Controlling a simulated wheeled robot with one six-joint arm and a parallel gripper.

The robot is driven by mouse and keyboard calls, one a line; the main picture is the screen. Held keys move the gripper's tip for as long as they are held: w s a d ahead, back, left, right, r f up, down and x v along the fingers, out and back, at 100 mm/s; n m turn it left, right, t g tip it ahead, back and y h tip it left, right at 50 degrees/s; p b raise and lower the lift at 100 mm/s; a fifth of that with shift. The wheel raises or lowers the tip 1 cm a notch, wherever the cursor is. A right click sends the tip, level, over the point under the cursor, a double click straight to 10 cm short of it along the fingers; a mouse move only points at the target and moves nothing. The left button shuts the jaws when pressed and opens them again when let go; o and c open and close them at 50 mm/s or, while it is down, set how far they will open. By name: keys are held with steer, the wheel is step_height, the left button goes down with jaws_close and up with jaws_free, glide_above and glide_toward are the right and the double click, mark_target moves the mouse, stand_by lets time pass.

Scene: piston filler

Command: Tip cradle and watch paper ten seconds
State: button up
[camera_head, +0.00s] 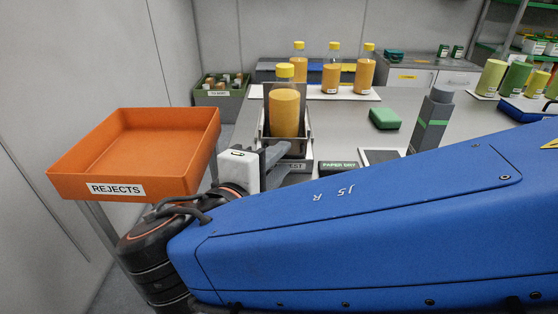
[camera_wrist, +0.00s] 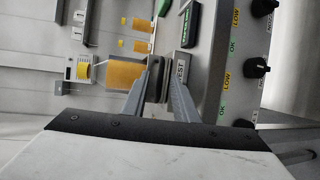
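A metal cradle (camera_head: 303,149) stands on the bench in the head view, with an amber, yellow-capped bottle (camera_head: 285,112) upright in it. The bottle appears on its side in the turned wrist view (camera_wrist: 124,73). My gripper (camera_head: 288,156) is at the cradle's near end, low down. In the wrist view my gripper (camera_wrist: 161,80) has its fingers apart, with the cradle's dark end (camera_wrist: 154,84) between or just beyond the tips; contact cannot be told. A label reading "PAPER DRY" (camera_head: 339,166) lies right of the cradle. The paper itself is not clear, partly behind my arm.
An orange REJECTS tray (camera_head: 130,155) stands at left. A green block (camera_head: 384,118) and a grey bottle (camera_head: 432,118) are on the bench at right. Several filled bottles (camera_head: 331,75) stand behind. A panel with dark knobs (camera_wrist: 257,67) shows in the wrist view.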

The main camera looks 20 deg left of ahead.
jaws_close()
stand_by(1.4)
